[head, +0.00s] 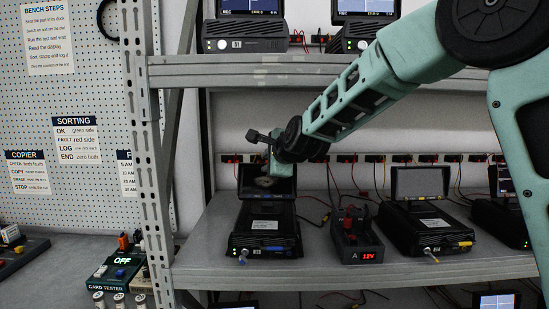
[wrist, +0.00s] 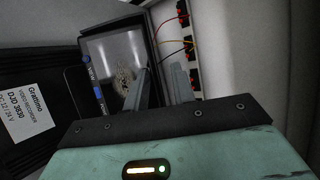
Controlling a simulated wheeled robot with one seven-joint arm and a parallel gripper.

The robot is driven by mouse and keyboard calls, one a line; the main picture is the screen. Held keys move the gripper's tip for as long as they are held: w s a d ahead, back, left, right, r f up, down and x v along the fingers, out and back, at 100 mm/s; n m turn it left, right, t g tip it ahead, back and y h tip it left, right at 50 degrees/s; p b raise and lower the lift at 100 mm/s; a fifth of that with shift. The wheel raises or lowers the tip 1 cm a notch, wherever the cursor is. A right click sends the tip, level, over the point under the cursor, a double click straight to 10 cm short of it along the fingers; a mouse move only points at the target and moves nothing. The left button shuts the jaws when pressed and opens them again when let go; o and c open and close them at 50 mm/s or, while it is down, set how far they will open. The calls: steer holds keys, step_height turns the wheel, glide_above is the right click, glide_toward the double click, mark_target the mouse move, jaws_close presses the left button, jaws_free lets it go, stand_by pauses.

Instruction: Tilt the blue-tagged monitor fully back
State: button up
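The blue-tagged recorder (head: 262,218) sits on the middle shelf, left of centre, with a blue tag (head: 274,248) on its front. Its monitor (head: 284,184) stands raised at the back of the case, its upper part hidden by my gripper (head: 271,166). In the wrist view the monitor's screen (wrist: 112,50) faces me, with blue marks along its near-left edge. My gripper (wrist: 159,76) is open around the monitor's edge, one finger in front of the screen and the other behind. Whether either finger touches it is unclear. The recorder's labelled case (wrist: 30,120) shows at the left.
A 12V supply box (head: 357,236) stands right of the recorder. Beyond it is a yellow-tagged recorder (head: 425,228) with its monitor raised. Wired sockets (head: 346,158) line the back wall. The upper shelf (head: 240,70) runs overhead, and a slotted post (head: 150,160) stands at left.

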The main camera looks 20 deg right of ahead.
steer(key=p+v, duration=0.2)
steer(key=v, duration=1.5)
steer(key=shift+s+p, duration=0.15)
steer(key=shift+p, duration=0.2)
